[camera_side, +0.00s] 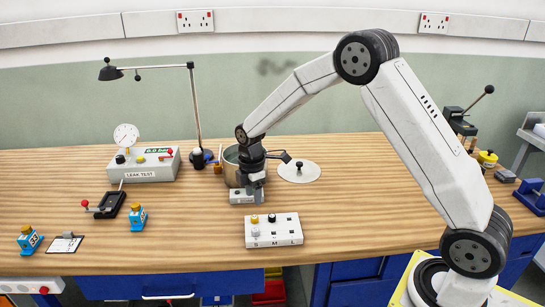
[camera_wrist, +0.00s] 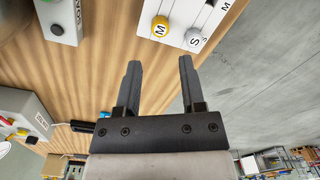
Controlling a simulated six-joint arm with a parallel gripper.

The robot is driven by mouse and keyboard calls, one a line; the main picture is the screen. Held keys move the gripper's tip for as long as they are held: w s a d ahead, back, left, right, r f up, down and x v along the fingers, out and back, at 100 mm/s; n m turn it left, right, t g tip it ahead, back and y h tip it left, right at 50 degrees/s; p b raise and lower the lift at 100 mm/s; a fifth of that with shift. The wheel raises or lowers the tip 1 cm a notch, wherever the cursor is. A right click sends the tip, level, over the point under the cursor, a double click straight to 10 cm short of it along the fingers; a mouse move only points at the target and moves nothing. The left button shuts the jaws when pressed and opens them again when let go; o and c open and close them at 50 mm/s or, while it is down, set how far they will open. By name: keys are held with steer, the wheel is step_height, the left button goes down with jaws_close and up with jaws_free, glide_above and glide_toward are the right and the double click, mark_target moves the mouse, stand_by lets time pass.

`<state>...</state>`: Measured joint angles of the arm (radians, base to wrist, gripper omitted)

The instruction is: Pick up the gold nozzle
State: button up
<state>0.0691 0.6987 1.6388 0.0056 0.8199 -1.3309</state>
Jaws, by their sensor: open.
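The gold nozzle (camera_side: 255,219) stands at the back left of a white rack (camera_side: 286,239) marked S, M and L. In the wrist view its top shows as a yellow cap marked M (camera_wrist: 161,27), beyond my fingertips. A grey cap marked S (camera_wrist: 194,40) sits beside it on the rack (camera_wrist: 187,8). A black-topped piece (camera_side: 272,218) stands in the rack's M column. My gripper (camera_side: 252,194) is behind the rack, apart from the gold nozzle. In the wrist view my gripper (camera_wrist: 158,78) is open, with nothing between its fingers.
A small grey block (camera_side: 241,197) is close to my gripper. A metal pot (camera_side: 231,155) and a white disc (camera_side: 298,172) stand behind it. A lamp (camera_side: 193,95) and the leak tester (camera_side: 149,168) stand to the left.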

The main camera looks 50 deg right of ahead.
mark_target(254, 216)
steer(key=shift+f, duration=1.3)
steer(key=shift+f, duration=0.1)
steer(key=shift+f, duration=2.5)
jaws_close()
